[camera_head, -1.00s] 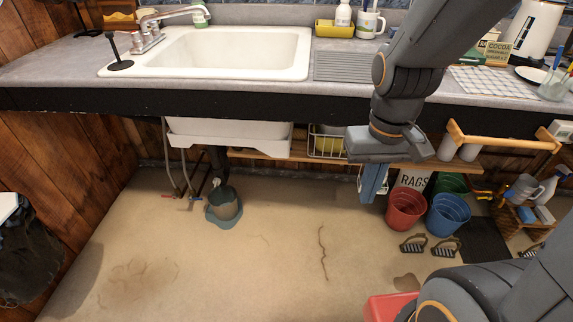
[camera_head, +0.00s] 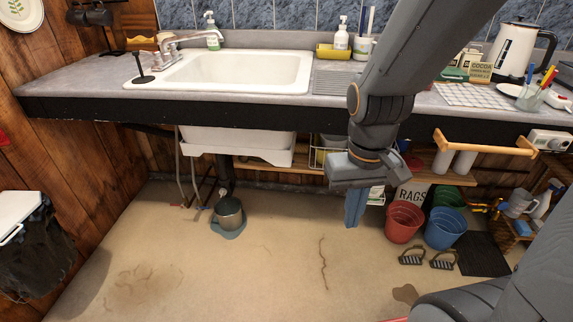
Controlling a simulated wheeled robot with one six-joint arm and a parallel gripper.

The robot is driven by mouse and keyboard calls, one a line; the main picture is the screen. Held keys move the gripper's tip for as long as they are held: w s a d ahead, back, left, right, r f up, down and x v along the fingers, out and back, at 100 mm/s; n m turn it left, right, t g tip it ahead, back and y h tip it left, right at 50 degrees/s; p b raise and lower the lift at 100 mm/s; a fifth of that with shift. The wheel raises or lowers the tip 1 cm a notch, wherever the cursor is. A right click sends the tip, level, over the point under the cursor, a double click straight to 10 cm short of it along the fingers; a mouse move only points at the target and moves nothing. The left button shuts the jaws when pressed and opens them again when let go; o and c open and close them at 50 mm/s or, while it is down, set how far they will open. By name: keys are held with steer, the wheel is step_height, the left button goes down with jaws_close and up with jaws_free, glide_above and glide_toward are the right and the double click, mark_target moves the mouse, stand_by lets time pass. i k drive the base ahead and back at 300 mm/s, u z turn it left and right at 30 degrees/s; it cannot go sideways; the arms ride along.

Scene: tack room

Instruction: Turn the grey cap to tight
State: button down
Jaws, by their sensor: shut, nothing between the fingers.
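I cannot make out a grey cap for certain. A dark drain pipe (camera_head: 226,178) comes down under the sink, and any cap on it is too small to tell. My gripper (camera_head: 354,222) hangs pointing down in front of the counter, right of the pipe and pot. Its blue fingers are together, with nothing seen between them, and it touches nothing that I can see.
The white sink (camera_head: 235,72) is set in the grey counter (camera_head: 75,78). Hoses (camera_head: 183,180) hang left of the pipe. Red (camera_head: 404,222) and blue (camera_head: 446,228) buckets stand right of my gripper. A black-lined bin (camera_head: 35,250) is at left. The middle floor is clear.

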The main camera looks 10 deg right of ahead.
mark_target(222, 192)
steer(key=u, duration=1)
steer(key=k, duration=1.25)
steer(key=u, duration=1.45)
steer(key=i, duration=2.3)
steer(key=z, duration=1.1)
steer(key=i, duration=0.85)
steer(key=z, duration=1)
steer(key=i, duration=0.3)
steer(key=z, duration=0.3)
